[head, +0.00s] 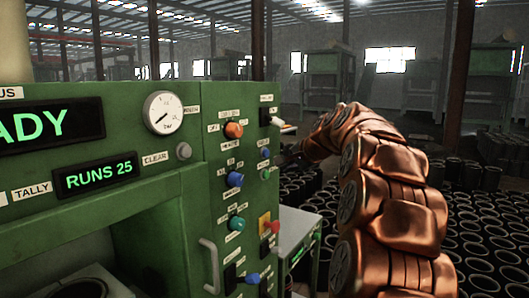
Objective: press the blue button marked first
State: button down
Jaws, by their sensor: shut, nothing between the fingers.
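A green machine panel carries several blue or blue-green controls with small white labels. A larger blue one (235,179) sits in the panel's left column. A small blue one (265,152) is in the right column, with a blue-green one (265,174) below it. Another blue control (252,278) sits low on the panel. The labels are too small for me to tell which reads first. My gripper (283,158) is small and dark at the end of my copper arm, just right of the small blue control. It is shut and empty; I cannot tell whether it touches the panel.
An orange knob (234,130), a teal knob (237,223), a red-and-yellow control (265,224) and a protruding handle (210,266) share the panel. A display reads RUNS 25 (99,174). A grey cabinet (298,232) stands beside the machine. Many black sleeves (478,250) cover the right.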

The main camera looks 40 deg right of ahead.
aim_at(266, 153)
jog(key=shift+m+h, duration=0.6)
jog(key=shift+m, duration=0.1)
jog(key=d, duration=0.1)
jog(key=d+r, duration=0.1)
jog(key=d, duration=0.1)
jog(key=d+r, duration=0.1)
jog(key=d, duration=0.1)
jog(key=shift+s, duration=0.2)
jog(key=shift+w, duration=0.1)
jog(key=w+a+p, duration=0.2)
jog(key=w, duration=0.6)
jog(key=shift+a+p, duration=0.35)
jog(key=shift+p, duration=0.05)
jog(key=shift+w, duration=0.1)
dwell(0.4)
jog(key=shift+w+a+p, duration=0.1)
jog(key=shift+w+p, duration=0.3)
